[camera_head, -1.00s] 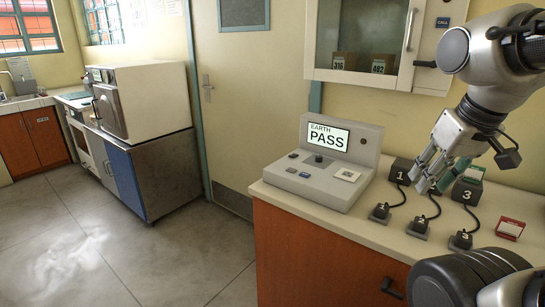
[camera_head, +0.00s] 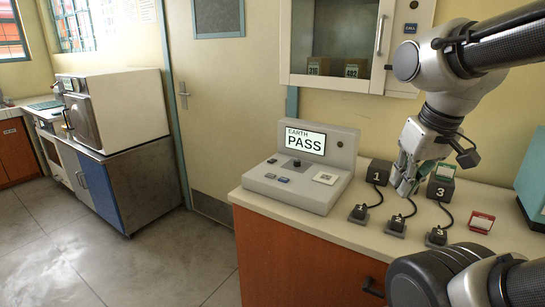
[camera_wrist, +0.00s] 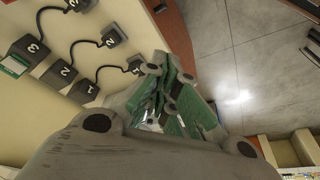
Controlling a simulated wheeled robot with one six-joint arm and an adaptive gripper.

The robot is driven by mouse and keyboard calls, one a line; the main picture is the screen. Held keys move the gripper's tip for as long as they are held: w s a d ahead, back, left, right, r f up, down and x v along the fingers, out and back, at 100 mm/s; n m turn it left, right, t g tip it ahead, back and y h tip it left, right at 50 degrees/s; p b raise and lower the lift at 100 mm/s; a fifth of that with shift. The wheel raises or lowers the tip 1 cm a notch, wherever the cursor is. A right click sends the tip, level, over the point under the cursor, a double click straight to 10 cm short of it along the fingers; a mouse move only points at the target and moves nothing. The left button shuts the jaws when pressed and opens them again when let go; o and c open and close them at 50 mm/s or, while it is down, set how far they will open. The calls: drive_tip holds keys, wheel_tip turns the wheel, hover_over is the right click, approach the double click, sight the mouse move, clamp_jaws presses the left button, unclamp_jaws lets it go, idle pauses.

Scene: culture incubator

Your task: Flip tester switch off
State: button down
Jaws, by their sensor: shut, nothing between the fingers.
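The tester (camera_head: 300,185) is a grey sloped box on the counter. Its raised screen (camera_head: 305,141) reads "EARTH PASS". On its sloped top are a dark knob or switch (camera_head: 296,162), two small buttons (camera_head: 277,177) and a white square label (camera_head: 325,178). Which way the switch sits is too small to tell. My gripper (camera_head: 401,185) is to the right of the tester, apart from it, over the numbered blocks and hiding most of block 2. It is shut and empty. In the wrist view my gripper (camera_wrist: 172,103) shows green finger pads close together.
Block 1 (camera_head: 378,172) and block 3 (camera_head: 440,190) stand on the counter (camera_head: 410,243), with cables to numbered plugs (camera_head: 358,213) in front. A red-edged card (camera_head: 481,222) lies at right. A wall cabinet (camera_head: 335,80) hangs above the tester.

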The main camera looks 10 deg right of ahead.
drive_tip(key=w+a+f+n+y, duration=0.1)
drive_tip(key=w+a+f+y, duration=0.15)
drive_tip(key=w, duration=0.95)
drive_tip(key=w+a+f+g+y, duration=0.1)
drive_tip(key=w+f, duration=0.3)
drive_tip(key=w, duration=0.8)
drive_tip(key=w+a+f+n+y, duration=0.1)
drive_tip(key=w+a+f, duration=0.15)
drive_tip(key=w, duration=0.95)
drive_tip(key=w+a+r+n+t+y, duration=0.1)
drive_tip(key=w+r+n, duration=0.1)
drive_tip(key=w, duration=0.4)
drive_tip(key=w+a+r+n+t+y, duration=0.1)
drive_tip(key=w+a+r+n+t, duration=0.1)
drive_tip(key=w, duration=0.5)
drive_tip(key=shift+r+n+y, duration=0.35)
drive_tip(key=shift+r+n, duration=0.45)
drive_tip(key=shift+n, duration=0.5)
hover_over(273, 160)
wheel_tip(273, 160, down, 7)
drive_tip(key=shift+s+f, duration=0.1)
wheel_tip(273, 160, down, 2)
drive_tip(key=shift+s+f, duration=0.1)
drive_tip(key=shift+f, duration=0.1)
drive_tip(key=shift+s+a+f, duration=0.1)
drive_tip(key=shift+f, duration=0.6)
